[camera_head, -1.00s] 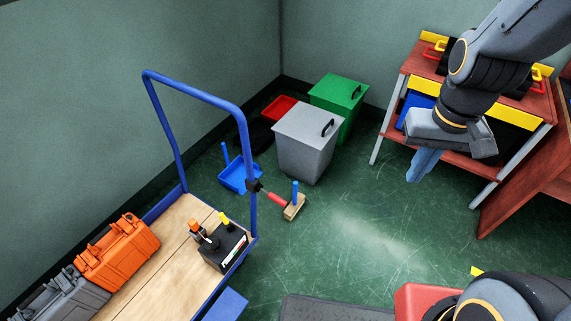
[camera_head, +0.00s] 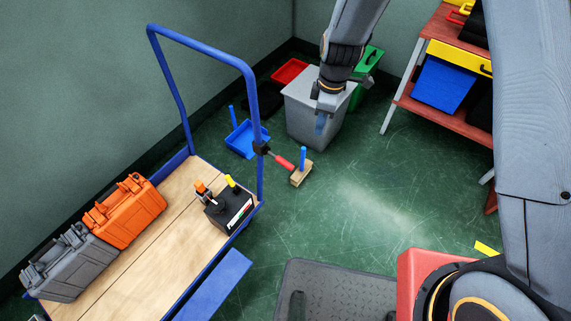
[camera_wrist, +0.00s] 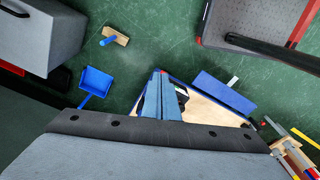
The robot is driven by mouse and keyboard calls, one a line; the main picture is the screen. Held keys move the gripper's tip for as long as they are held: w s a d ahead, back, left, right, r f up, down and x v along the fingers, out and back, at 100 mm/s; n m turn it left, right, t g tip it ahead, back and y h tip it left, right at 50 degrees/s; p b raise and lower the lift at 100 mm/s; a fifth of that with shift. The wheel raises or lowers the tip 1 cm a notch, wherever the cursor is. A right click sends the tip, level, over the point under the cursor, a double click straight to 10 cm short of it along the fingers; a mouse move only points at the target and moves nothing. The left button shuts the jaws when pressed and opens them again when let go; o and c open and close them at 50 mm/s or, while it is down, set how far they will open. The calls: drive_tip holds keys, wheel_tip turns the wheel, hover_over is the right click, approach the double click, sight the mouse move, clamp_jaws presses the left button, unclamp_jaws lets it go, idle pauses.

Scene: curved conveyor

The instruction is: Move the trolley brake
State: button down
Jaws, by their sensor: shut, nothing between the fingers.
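The trolley (camera_head: 150,262) has a wooden deck and a blue push frame at left in the head view. A lever with a red grip (camera_head: 284,163), seemingly the trolley brake, sticks out from a black clamp (camera_head: 261,148) on the frame's right post and points down to the right. My gripper (camera_head: 321,128) is shut and empty, hanging above and right of the lever, in front of the grey bin. In the wrist view my closed blue fingers (camera_wrist: 161,80) cover part of the trolley deck (camera_wrist: 207,112). I cannot make out the lever clearly there.
An orange case (camera_head: 125,212), a grey case (camera_head: 68,265) and a black box (camera_head: 228,212) sit on the deck. A brush (camera_head: 300,174), blue dustpan (camera_head: 245,139) and grey bin (camera_head: 309,118) stand behind. Green floor is open right of the trolley.

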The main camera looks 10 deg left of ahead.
sight(287, 162)
drive_tip(key=a+f+n, duration=0.6)
drive_tip(key=a+f, duration=0.3)
drive_tip(key=f, duration=0.1)
drive_tip(key=shift+s+f+b, duration=0.25)
drive_tip(key=shift+f+b, duration=0.05)
drive_tip(key=shift+b, duration=0.05)
drive_tip(key=shift+f, duration=0.1)
drive_tip(key=shift+s+a+f+b, duration=0.1)
drive_tip(key=shift+f+b, duration=0.7)
drive_tip(key=shift+f, duration=0.9)
drive_tip(key=shift+s+a+f+b, duration=0.1)
drive_tip(key=shift+f+b, duration=0.65)
drive_tip(key=shift+f, duration=1)
drive_tip(key=shift+f+b, duration=0.65)
drive_tip(key=shift+f, duration=0.1)
drive_tip(key=shift+r, duration=0.15)
drive_tip(key=shift+d, duration=0.1)
drive_tip(key=shift+w+d+r, duration=0.25)
drive_tip(key=shift+w+d, duration=0.15)
drive_tip(key=shift+d, duration=0.2)
drive_tip(key=shift+w+d+r, duration=0.25)
drive_tip(key=shift+w+d, duration=0.1)
drive_tip(key=shift+d, duration=0.2)
